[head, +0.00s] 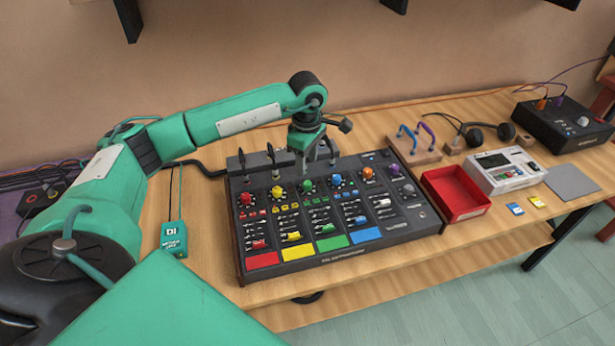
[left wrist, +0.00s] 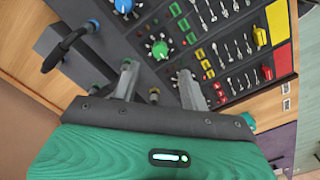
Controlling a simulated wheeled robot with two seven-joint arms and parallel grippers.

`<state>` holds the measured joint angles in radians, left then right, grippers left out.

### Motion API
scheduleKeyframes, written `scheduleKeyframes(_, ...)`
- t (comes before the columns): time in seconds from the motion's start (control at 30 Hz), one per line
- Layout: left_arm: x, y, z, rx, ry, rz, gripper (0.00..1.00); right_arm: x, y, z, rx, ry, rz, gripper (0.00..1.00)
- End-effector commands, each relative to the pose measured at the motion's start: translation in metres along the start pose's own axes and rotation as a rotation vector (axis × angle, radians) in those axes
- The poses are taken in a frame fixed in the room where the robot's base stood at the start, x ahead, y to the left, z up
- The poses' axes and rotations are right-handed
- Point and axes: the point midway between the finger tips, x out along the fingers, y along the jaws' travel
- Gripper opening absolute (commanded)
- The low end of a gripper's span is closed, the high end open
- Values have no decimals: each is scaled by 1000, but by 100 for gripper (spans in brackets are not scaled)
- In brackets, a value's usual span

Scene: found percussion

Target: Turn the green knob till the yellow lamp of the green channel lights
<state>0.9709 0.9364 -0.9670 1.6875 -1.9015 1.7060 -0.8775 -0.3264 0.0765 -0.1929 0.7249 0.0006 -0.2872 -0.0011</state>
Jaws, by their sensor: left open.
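The mixer (head: 336,262) lies on the wooden table with a row of coloured knobs along its back. The green knob (head: 307,185) sits between the yellow knob (head: 278,192) and the blue knob (head: 336,180). My left gripper (head: 309,168) points down just behind and above the green knob. In the left wrist view the gripper (left wrist: 157,72) is open and empty, and the green knob (left wrist: 160,50) shows just beyond and between its fingertips; contact cannot be told. The green channel's lamps are too small to tell whether any is lit. My right gripper is not in view.
Several jacks and cables stand behind the mixer beside my gripper. A red tray (head: 455,194), a white device (head: 505,170) and headphones (head: 488,132) lie to the right. A small green box (head: 173,238) lies left of the mixer.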

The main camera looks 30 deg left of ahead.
Motion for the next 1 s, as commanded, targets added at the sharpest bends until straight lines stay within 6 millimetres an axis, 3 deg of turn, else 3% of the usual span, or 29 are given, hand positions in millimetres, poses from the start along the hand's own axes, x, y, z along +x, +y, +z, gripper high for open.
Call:
scheduleKeyframes(0.2,43,-1,0,-1,-1,-3,44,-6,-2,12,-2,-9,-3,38)
scheduleKeyframes(0.33,61,0,0,-1,-1,-2,44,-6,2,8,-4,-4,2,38)
scheduleKeyframes(0.5,72,0,1,0,-2,1,44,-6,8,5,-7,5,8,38)
scheduleKeyframes(0.77,74,0,1,0,-2,1,44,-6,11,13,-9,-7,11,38)
scheduleKeyframes(0.87,74,0,0,0,-2,1,31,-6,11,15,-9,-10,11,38)
scheduleKeyframes(1.0,74,0,0,0,-2,1,3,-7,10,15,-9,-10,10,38)
